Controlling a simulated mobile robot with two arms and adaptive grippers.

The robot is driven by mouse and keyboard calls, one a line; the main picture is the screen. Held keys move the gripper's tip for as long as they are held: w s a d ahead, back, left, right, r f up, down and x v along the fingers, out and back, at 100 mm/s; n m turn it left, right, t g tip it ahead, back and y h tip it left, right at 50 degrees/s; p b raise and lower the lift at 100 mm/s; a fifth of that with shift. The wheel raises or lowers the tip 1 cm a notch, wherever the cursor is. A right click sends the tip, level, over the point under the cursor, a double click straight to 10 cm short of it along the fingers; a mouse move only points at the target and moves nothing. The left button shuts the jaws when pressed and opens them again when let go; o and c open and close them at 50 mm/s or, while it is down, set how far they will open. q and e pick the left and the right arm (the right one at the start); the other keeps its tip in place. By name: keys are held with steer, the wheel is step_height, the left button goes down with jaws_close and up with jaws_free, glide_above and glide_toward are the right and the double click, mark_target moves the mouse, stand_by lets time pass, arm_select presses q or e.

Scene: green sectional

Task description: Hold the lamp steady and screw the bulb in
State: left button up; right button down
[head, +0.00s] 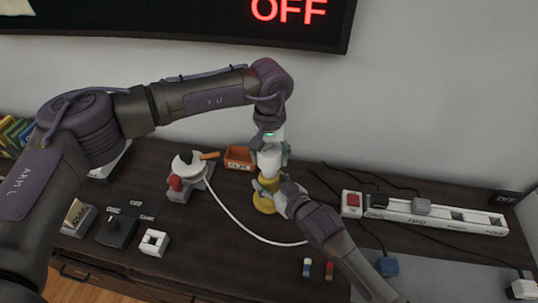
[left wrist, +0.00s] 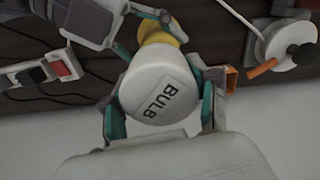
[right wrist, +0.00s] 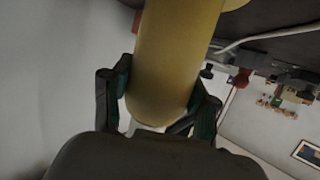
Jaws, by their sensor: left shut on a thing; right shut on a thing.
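The yellow lamp (head: 264,202) stands on the dark desk near the middle of the head view. My right gripper (head: 283,194) comes from the lower right and is shut on its yellow body, which fills the middle of the right wrist view (right wrist: 177,65). The white bulb (head: 270,160) is above the lamp, in line with it. My left gripper (head: 269,148) points down from above and is shut on the bulb. The left wrist view shows the bulb's "BULB" label (left wrist: 158,101) between the fingers, with yellow lamp (left wrist: 160,30) behind. The joint between bulb and lamp is hidden.
A white round device (head: 190,165) with a red knob and an orange box (head: 238,157) stand left of the lamp. A white cable (head: 237,222) curves past the lamp's front. A power strip (head: 430,214) lies right. Switch boxes (head: 116,230) sit front left.

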mark_target(270, 148)
arm_select(q)
steer(key=m, duration=0.4)
steer(key=shift+r, duration=0.1)
steer(key=m, duration=0.4)
steer(key=shift+d+m, duration=0.1)
steer(key=shift+m, duration=0.3)
steer(key=o, duration=1.1)
steer(key=shift+o, duration=0.2)
steer(key=shift+r, duration=2.2)
steer(key=shift+o, duration=0.4)
